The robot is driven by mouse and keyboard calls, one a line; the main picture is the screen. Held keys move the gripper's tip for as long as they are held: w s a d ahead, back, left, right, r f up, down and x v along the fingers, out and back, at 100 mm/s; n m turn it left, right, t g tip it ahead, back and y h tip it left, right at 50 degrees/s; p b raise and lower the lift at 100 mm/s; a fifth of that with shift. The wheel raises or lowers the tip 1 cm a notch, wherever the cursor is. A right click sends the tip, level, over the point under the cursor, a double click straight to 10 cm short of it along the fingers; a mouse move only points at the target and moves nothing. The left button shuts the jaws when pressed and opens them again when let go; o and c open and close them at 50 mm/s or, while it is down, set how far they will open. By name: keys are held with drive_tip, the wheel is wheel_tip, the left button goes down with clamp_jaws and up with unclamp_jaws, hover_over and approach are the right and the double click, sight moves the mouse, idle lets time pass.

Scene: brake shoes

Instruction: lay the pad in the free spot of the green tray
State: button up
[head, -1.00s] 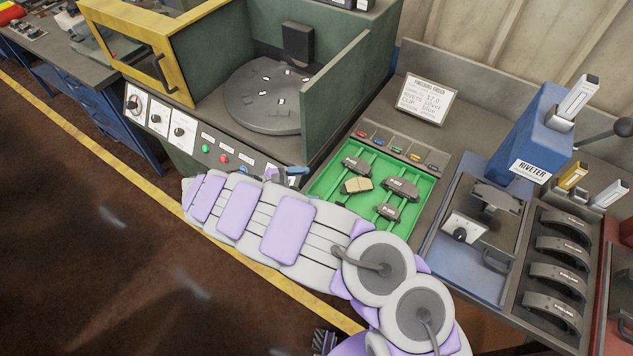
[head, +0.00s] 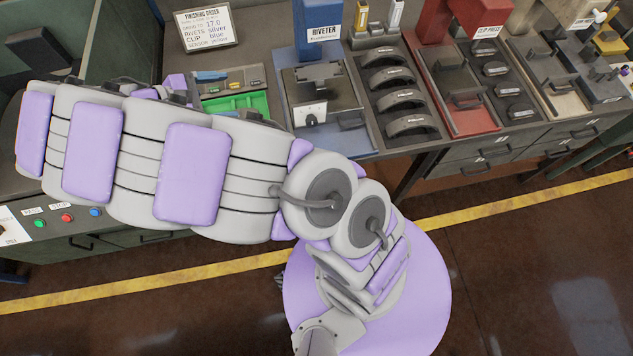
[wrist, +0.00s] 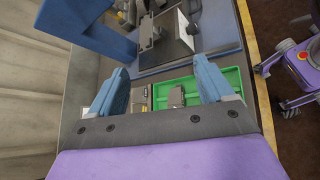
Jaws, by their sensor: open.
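The green tray (head: 238,103) shows only in part in the head view, because my arm covers most of it. In the wrist view the green tray (wrist: 232,83) lies below and beyond my gripper (wrist: 163,80), whose two blue fingers are spread wide with nothing held between them. A dark grey pad (wrist: 177,97) lies in the tray, seen between the fingers. The rest of the tray is hidden by my gripper, so I cannot see its other pads or its free spot now. My gripper is out of sight behind the arm in the head view.
The blue riveter (head: 320,30) stands beside the tray, and shows close to the left finger in the wrist view (wrist: 95,35). A rack of curved shoes (head: 390,78) and a red clip press (head: 465,85) stand farther right. The order sign (head: 205,27) stands behind the tray.

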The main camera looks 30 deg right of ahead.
drive_tip(key=s+d+r+m+g+y, duration=0.2)
drive_tip(key=s+d+r+m+y, duration=0.15)
drive_tip(key=s+d, duration=0.35)
drive_tip(key=s+d+r+m+g+y, duration=0.2)
drive_tip(key=s+d+r+m, duration=0.15)
drive_tip(key=s, duration=0.45)
drive_tip(key=s+a+f+m+y, duration=0.1)
drive_tip(key=s+a+m+y, duration=0.1)
drive_tip(key=s, duration=0.6)
drive_tip(key=s+a+f+m+t+y, duration=0.1)
drive_tip(key=s+a+m+y, duration=0.1)
drive_tip(key=s, duration=0.6)
drive_tip(key=shift+s+a+m+y, duration=0.25)
drive_tip(key=shift+m+y, duration=0.35)
drive_tip(key=shift+y, duration=0.65)
drive_tip(key=shift+d+f, duration=0.1)
drive_tip(key=shift+d, duration=0.05)
